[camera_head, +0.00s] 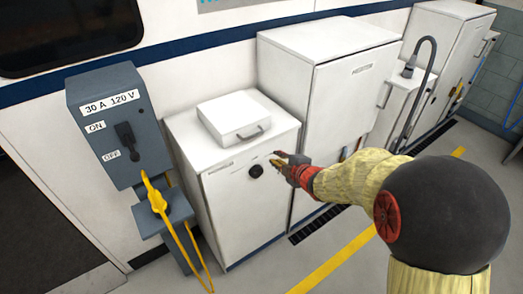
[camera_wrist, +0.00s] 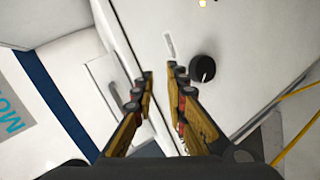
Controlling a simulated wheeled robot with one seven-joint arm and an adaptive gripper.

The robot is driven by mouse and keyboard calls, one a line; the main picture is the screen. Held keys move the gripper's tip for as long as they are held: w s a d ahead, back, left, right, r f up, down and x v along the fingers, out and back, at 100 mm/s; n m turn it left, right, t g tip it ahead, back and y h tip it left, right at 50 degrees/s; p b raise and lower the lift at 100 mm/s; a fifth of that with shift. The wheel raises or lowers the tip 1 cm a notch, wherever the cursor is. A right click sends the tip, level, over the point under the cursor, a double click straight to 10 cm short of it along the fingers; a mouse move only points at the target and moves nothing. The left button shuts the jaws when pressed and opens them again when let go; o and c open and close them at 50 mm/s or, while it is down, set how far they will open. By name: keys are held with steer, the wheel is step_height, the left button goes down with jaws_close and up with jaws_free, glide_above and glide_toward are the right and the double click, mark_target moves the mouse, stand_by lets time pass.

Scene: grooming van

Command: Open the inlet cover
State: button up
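No part is labelled as an inlet cover. A round black knob-like part (camera_head: 256,170) sits on the upper front of a white cabinet (camera_head: 238,215), and it may be the cover. In the wrist view the round black part (camera_wrist: 203,68) sticks out and bears a short white mark. My gripper (camera_head: 277,161) is in front of that cabinet, just right of the black part. In the wrist view my gripper (camera_wrist: 163,72) is open, with a narrow empty gap between its fingers. The black part lies beside the right finger, not between the fingers.
A grey power post (camera_head: 118,130) with a black switch stands at left. A yellow plug (camera_head: 156,198) and its cable hang from it. A white box (camera_head: 233,117) with a handle rests on the cabinet. A taller white cabinet (camera_head: 325,110) stands close on the right. The floor in front is open.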

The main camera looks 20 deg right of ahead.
mark_target(254, 136)
steer(key=a+r+n+t+y, duration=0.2)
steer(key=a+r+n+y, duration=0.1)
steer(key=a+r+n, duration=0.3)
steer(key=shift+m, duration=0.4)
steer(key=w, duration=0.2)
steer(key=w+b, duration=0.1)
steer(key=w, duration=0.2)
steer(key=w+a+b, duration=0.1)
steer(key=w, duration=0.2)
steer(key=shift+w+f, duration=0.1)
steer(key=shift+f, duration=0.3)
steer(key=shift+c, duration=1)
jaws_close()
steer(key=shift+r+p, duration=0.15)
steer(key=shift+p, duration=0.15)
